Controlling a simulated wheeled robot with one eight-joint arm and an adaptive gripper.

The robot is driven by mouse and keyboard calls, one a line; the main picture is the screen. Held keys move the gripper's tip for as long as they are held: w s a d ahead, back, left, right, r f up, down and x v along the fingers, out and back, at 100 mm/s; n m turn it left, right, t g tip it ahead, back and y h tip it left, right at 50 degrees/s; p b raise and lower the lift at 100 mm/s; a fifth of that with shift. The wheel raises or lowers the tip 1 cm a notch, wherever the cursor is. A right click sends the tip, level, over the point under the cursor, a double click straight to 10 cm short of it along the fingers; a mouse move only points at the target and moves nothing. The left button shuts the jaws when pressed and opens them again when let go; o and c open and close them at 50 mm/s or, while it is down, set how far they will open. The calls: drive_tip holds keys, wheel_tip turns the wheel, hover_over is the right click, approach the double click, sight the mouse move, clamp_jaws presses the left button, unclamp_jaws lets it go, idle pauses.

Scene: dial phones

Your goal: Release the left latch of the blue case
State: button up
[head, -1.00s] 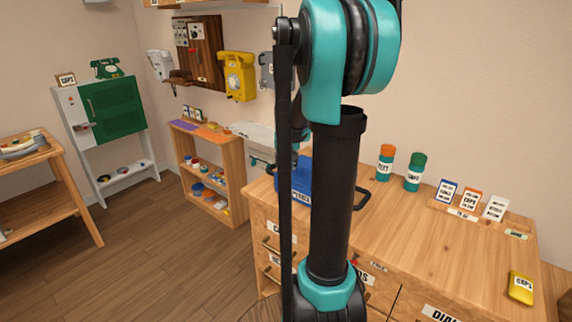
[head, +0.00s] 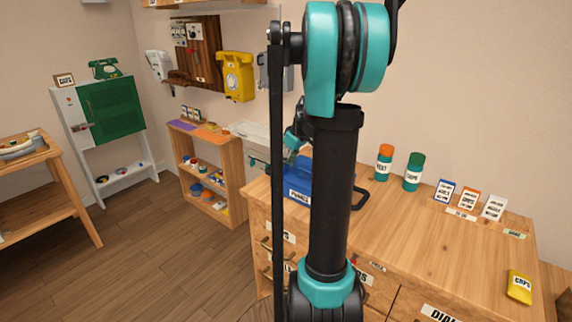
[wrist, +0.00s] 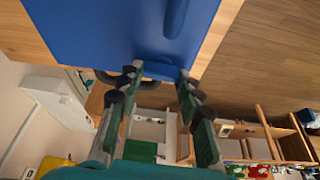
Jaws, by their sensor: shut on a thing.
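The blue case (head: 328,180) stands on the wooden counter, partly hidden behind my arm in the head view. It has a white label on its front and a dark handle at its right side. In the wrist view the case's blue face (wrist: 105,30) fills the top. A blue latch tab (wrist: 160,70) sticks out at its edge, between my two fingertips. My gripper (wrist: 158,82) is shut on this tab, one finger on each side. A dark loop handle (wrist: 118,78) shows just left of the tab. In the head view my fingertips cannot be made out clearly.
Two jars, one orange-capped (head: 384,162) and one green-capped (head: 414,172), stand right of the case. Small cards (head: 469,200) stand farther right, and a yellow box (head: 519,287) lies near the right edge. The counter's middle is clear. A low shelf (head: 232,170) stands left.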

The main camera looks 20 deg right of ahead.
drive_tip(key=shift+n, duration=0.4)
drive_tip(key=o, duration=1.2)
drive_tip(key=shift+c, duration=0.2)
drive_tip(key=v, duration=1.2)
drive_tip(key=shift+d, duration=0.25)
drive_tip(key=s+a+f+m+h, duration=0.1)
drive_tip(key=s+a+f+m, duration=0.2)
drive_tip(key=s+a+f, duration=0.4)
drive_tip(key=s+a+f+m+h, duration=0.1)
drive_tip(key=s+a+f+m, duration=0.2)
drive_tip(key=s+a+f, duration=0.4)
drive_tip(key=s+f, duration=0.7)
drive_tip(key=s, duration=0.2)
drive_tip(key=shift+a+m, duration=0.35)
drive_tip(key=shift+m, duration=0.05)
